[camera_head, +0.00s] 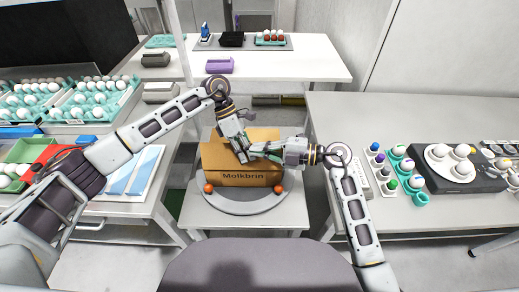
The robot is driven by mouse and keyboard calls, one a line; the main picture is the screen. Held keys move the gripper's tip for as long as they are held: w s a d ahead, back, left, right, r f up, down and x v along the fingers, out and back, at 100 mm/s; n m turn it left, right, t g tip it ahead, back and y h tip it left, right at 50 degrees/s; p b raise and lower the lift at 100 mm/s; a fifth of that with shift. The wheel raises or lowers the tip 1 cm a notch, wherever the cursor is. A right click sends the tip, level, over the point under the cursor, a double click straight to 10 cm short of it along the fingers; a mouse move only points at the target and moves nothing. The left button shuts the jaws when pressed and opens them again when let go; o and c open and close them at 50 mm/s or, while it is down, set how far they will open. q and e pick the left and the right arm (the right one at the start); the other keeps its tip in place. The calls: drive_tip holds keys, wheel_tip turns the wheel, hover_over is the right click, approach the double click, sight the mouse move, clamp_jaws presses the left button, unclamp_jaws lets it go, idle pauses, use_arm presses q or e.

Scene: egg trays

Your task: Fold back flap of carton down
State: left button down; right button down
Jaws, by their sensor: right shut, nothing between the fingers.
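The brown carton (222,178), printed "Molkbrin" on its front, stands on a round grey turntable (240,207) in the middle. A flap (262,134) shows at its back, behind the grippers; its exact angle is hard to tell. My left gripper (243,157) points down over the carton's top, left of centre; its fingers overlap the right gripper, so its opening is unclear. My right gripper (253,152) comes in from the right over the carton's top and is shut with nothing in it. The two grippers are very close together. They hide much of the carton's top.
Two orange balls (208,188) (279,189) sit at the turntable's rim. Left tables hold egg trays (100,112) and a blue-white panel (130,172). The right table (330,110) holds egg cups and a black egg holder (440,178). A white table (300,60) stands behind.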

drive_tip(key=shift+w, duration=0.15)
drive_tip(key=shift+w+f, duration=0.15)
drive_tip(key=shift+w, duration=0.15)
use_arm(q)
drive_tip(key=shift+s+d, duration=0.1)
drive_tip(key=shift+s, duration=0.05)
use_arm(e)
drive_tip(key=shift+w+d+f+m, duration=0.1)
drive_tip(key=shift+w+m, duration=0.2)
drive_tip(key=shift+f, duration=0.1)
use_arm(q)
drive_tip(key=c, duration=1.7)
unclamp_jaws()
use_arm(e)
drive_tip(key=shift+w, duration=0.1)
use_arm(q)
drive_tip(key=shift+r, duration=0.1)
drive_tip(key=shift+w+a+r, duration=0.25)
drive_tip(key=shift+w+r, duration=0.05)
drive_tip(key=shift+v, duration=3.5)
use_arm(e)
drive_tip(key=shift+s, duration=0.2)
